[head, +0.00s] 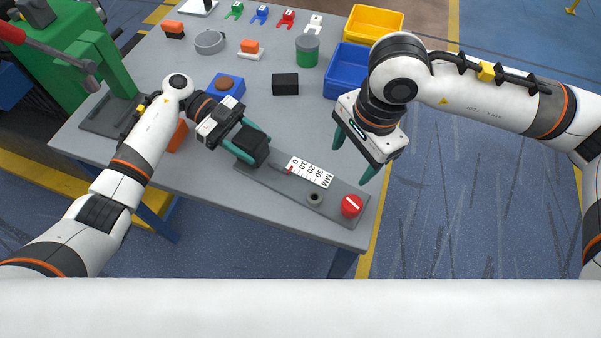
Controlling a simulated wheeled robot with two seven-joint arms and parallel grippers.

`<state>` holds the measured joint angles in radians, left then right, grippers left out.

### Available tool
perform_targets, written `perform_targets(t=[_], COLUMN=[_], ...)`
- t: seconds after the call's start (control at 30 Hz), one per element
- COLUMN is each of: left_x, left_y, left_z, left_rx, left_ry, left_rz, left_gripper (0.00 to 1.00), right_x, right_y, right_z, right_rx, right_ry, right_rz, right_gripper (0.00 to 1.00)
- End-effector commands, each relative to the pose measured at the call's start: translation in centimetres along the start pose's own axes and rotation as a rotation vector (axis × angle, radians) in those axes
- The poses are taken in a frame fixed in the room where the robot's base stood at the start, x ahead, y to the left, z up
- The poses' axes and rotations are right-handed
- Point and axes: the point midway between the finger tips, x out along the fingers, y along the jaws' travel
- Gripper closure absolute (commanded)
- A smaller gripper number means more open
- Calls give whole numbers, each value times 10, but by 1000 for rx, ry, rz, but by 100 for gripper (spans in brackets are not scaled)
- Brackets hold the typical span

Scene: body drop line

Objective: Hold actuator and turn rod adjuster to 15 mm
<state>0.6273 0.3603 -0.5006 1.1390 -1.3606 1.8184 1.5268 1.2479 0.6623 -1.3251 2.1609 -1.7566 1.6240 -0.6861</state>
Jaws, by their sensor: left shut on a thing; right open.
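The actuator (253,149) is a black block at the left end of a grey base plate (268,183) on the table. My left gripper (246,143) is shut on it, with teal fingers at its sides. A white scale (311,172) marked 0 to 30 MM lies on the plate, with a small red mark near the 0 end. The red round adjuster (352,205) with a white bar on top sits at the plate's right end. My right gripper (352,160) is open and empty, above and beyond the adjuster.
A blue bin (347,72) and a yellow bin (374,22) stand at the back right. A black block (285,83), a green-banded can (307,50) and a grey ring clamp (210,42) lie behind the plate. A green press (75,50) stands at left. The table's front edge is close to the plate.

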Motion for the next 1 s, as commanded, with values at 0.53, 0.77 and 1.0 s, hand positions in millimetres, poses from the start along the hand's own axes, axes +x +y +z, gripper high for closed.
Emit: perform_targets(t=[0.53, 0.77, 1.0], left_x=[4, 4, 4], left_y=[-4, -4, -4], left_z=[-8, -8, -8], left_rx=[-19, -19, -20], left_ry=[7, 7, 7], left_rz=[-9, -9, -9], left_gripper=[89, 89, 89], right_x=[51, 84, 107], right_y=[-44, -46, -48], right_z=[-9, -5, -3], right_rx=[-168, -165, -166], right_ry=[-90, -89, -89], right_rz=[-87, -85, -84], right_gripper=[34, 34, 34])
